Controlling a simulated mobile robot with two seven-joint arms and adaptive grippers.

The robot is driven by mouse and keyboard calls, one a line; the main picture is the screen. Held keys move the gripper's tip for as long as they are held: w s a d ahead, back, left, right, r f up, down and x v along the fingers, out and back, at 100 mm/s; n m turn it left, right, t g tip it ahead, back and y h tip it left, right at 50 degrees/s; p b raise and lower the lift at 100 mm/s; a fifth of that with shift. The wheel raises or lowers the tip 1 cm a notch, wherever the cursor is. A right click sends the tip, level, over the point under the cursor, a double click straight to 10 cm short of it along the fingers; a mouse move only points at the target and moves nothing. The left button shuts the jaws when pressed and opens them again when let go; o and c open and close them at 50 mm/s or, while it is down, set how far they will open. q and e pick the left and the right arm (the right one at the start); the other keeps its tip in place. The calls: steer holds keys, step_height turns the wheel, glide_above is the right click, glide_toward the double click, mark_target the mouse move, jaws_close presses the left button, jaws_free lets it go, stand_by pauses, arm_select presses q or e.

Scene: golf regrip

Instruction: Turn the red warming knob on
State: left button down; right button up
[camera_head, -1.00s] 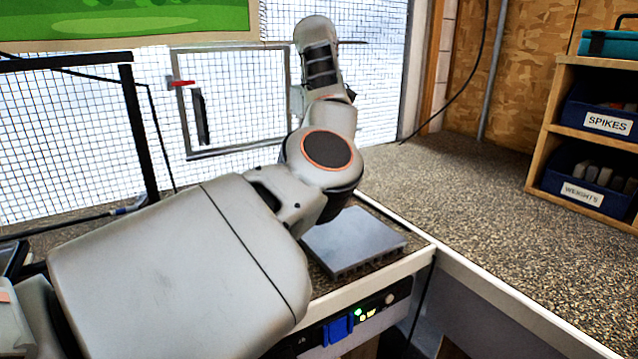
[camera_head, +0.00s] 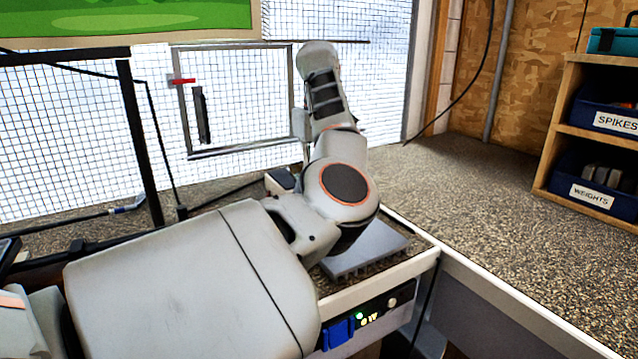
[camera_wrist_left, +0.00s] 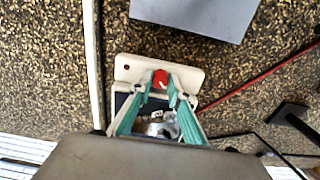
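The red knob (camera_wrist_left: 160,77) with a pale mark sits on a cream-coloured housing (camera_wrist_left: 194,78) in the left wrist view. My left gripper (camera_wrist_left: 161,84) points at it with its two teal fingers apart, one on each side of the knob in the picture. I cannot tell whether the fingers touch the knob. A metallic round part shows between the fingers, nearer the wrist. In the head view my left arm reaches in from the left and hides its own gripper and the knob. My right gripper is not in view.
A grey ridged plate (camera_head: 368,250) lies on the bench by my arm. A panel with a blue part (camera_head: 338,334) and lit green light is on the bench front. A red cable (camera_wrist_left: 240,87) runs beside the housing. Shelves with blue bins (camera_head: 597,190) stand right; the right counter is clear.

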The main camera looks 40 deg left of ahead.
arm_select(q)
steer(key=shift+r+m+p, duration=0.2)
steer(key=shift+m+p, duration=0.25)
steer(key=shift+m, duration=0.55)
steer(key=shift+f+m+p, duration=0.25)
steer(key=shift+m+p, duration=0.1)
steer(key=shift+m, duration=0.85)
steer(key=c, duration=1.9)
jaws_free()
steer(key=shift+r, duration=4)
